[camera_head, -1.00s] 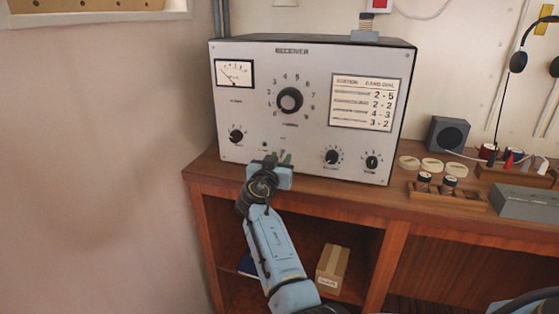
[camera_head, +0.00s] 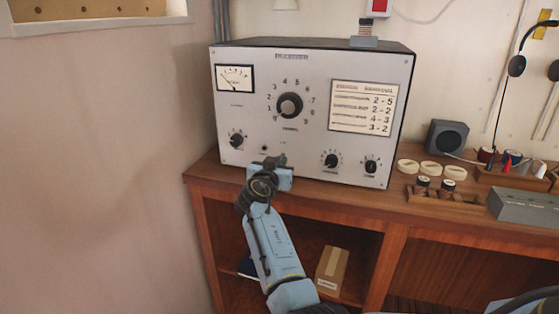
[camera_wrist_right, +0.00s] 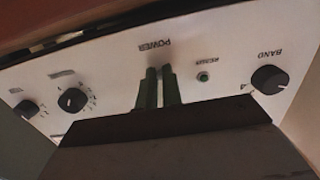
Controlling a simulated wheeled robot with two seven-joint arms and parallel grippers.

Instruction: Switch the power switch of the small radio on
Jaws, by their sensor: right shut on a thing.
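The small radio is a pale grey metal box marked RECEIVER (camera_head: 225,110) standing on the wooden desk. In the head view my right gripper (camera_head: 274,160) is at the lower middle of its front panel. In the right wrist view, which is upside down, the two fingers (camera_wrist_right: 159,78) are close together at the POWER label (camera_wrist_right: 154,44). The fingers are shut on the power switch, which they hide, so its position cannot be told. My left gripper is not in view.
A needle meter (camera_head: 235,78), a large dial (camera_head: 289,105) and other knobs are on the panel. To the right, the desk (camera_head: 392,199) holds a small speaker (camera_head: 447,136), pale discs, spools and a grey box (camera_head: 525,204). A carton (camera_head: 332,267) sits on the shelf below.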

